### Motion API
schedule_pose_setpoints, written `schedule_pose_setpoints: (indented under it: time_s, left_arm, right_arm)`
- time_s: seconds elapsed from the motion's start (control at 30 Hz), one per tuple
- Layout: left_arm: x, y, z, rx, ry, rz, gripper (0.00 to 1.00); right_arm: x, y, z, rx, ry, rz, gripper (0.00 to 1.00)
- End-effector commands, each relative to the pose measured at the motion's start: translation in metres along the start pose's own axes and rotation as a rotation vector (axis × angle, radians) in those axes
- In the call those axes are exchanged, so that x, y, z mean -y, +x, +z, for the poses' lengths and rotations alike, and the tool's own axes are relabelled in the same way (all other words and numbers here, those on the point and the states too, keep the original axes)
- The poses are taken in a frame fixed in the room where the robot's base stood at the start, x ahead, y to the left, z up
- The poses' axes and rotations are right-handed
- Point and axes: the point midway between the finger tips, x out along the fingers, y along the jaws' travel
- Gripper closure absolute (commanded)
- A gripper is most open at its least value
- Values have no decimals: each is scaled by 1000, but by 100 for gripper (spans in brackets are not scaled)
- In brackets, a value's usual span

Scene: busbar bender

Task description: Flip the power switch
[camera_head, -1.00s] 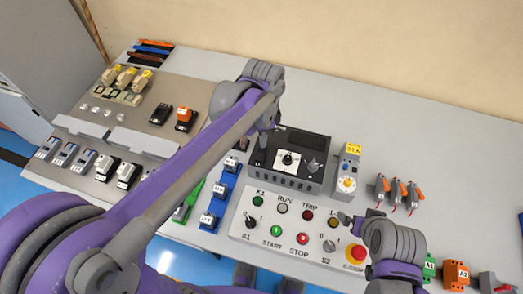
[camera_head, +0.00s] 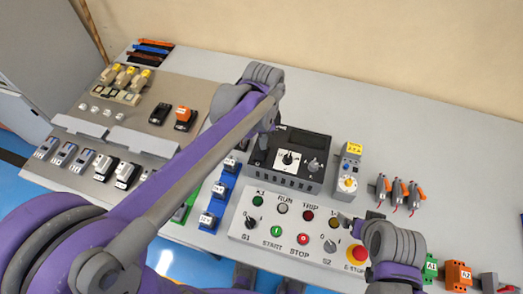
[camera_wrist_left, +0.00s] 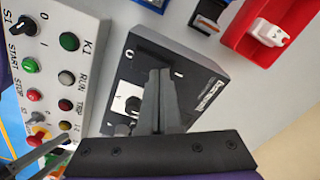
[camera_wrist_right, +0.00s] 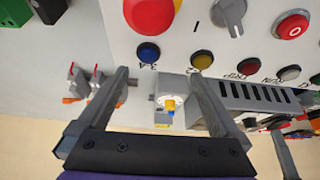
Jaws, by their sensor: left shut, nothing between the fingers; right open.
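A black control unit (camera_head: 288,178) with a white dial and a grey knob stands behind the white button panel. In the left wrist view the unit's top face (camera_wrist_left: 204,84) has printed O and I marks.
The button panel (camera_head: 262,228) carries coloured buttons, selectors and a red emergency stop (camera_head: 357,256). A grey module (camera_head: 349,168) with a yellow knob stands right of the black unit. Blue holders (camera_head: 226,184) lie left.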

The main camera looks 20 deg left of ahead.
Motion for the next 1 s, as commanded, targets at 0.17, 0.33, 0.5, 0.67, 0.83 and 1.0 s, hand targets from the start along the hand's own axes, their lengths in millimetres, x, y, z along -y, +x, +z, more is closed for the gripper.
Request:
schedule_pose_setpoints:
  time_s: [0.17,0.33,0.5,0.67,0.83,1.0]
  left_arm:
    - [0,3,0,0,0,0,100]
    - [0,6,0,0,0,0,100]
    - [0,8,0,0,0,0,100]
    - [0,4,0,0,0,0,100]
    - [0,-8,0,-1,0,-1,100]
    - [0,-23,0,-1,0,-1,100]
  right_arm:
    - [0,2,2,1,0,0,0]
    - [0,3,3,2,0,0,0]
    - [0,5,4,2,0,0,0]
    - [0,3,3,3,-1,1,0]
    - [0,-5,-2,1,-1,1,0]
    - [0,-14,-11,-7,-1,0,0]
